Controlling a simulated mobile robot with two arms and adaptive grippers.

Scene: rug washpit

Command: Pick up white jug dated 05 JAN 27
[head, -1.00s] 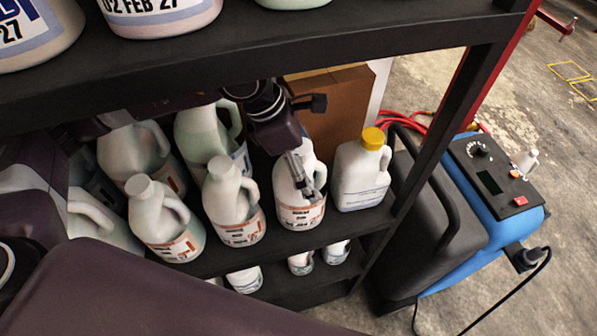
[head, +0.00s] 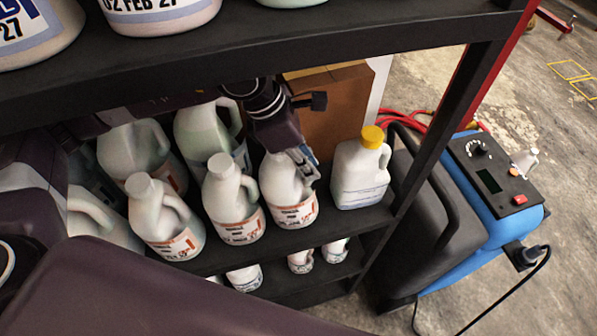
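A white jug (head: 279,180) stands at the right of the front row on the middle shelf, its orange-and-white label (head: 297,212) too small for me to read a date. My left gripper (head: 308,163) is at this jug's upper right side, by its handle. The gripper overlaps the handle, and I cannot tell whether its fingers are closed on it. The jug looks slightly turned and still seems to be on or very close to the shelf. My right gripper is not in view.
Similar white jugs (head: 230,200) (head: 165,220) stand close on the left. A yellow-capped jug (head: 360,172) is just right. The upper shelf (head: 300,48) hangs over the workspace, and a shelf post (head: 440,130) stands right. A cardboard box (head: 335,110) is behind.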

